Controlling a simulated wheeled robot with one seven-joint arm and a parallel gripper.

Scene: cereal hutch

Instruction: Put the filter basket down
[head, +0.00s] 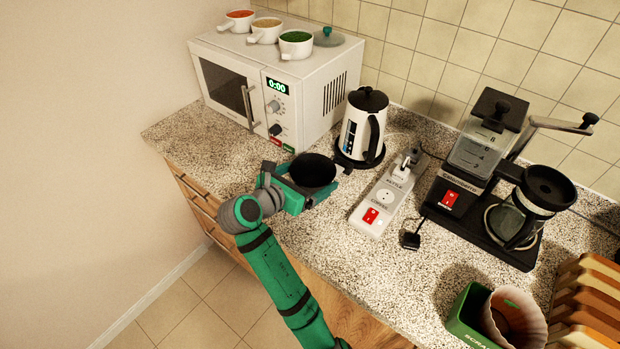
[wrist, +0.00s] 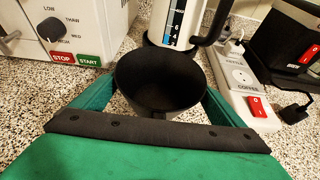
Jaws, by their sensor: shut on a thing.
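The filter basket (head: 313,170) is a black, round, open-topped cup. My gripper (head: 305,185) is shut on it over the counter (head: 340,240), in front of the microwave and the kettle. In the wrist view the basket (wrist: 160,82) sits upright between my two green fingers, and its inside looks empty. My gripper's palm hides its lower near side. I cannot tell whether its bottom touches the counter.
A microwave (head: 270,90) stands behind left, a white kettle (head: 362,130) just behind. A power strip (head: 382,200) and coffee maker (head: 490,170) are to the right. Bread slices (head: 585,300) and a green box (head: 468,318) are front right. Speckled counter is clear in front of the strip.

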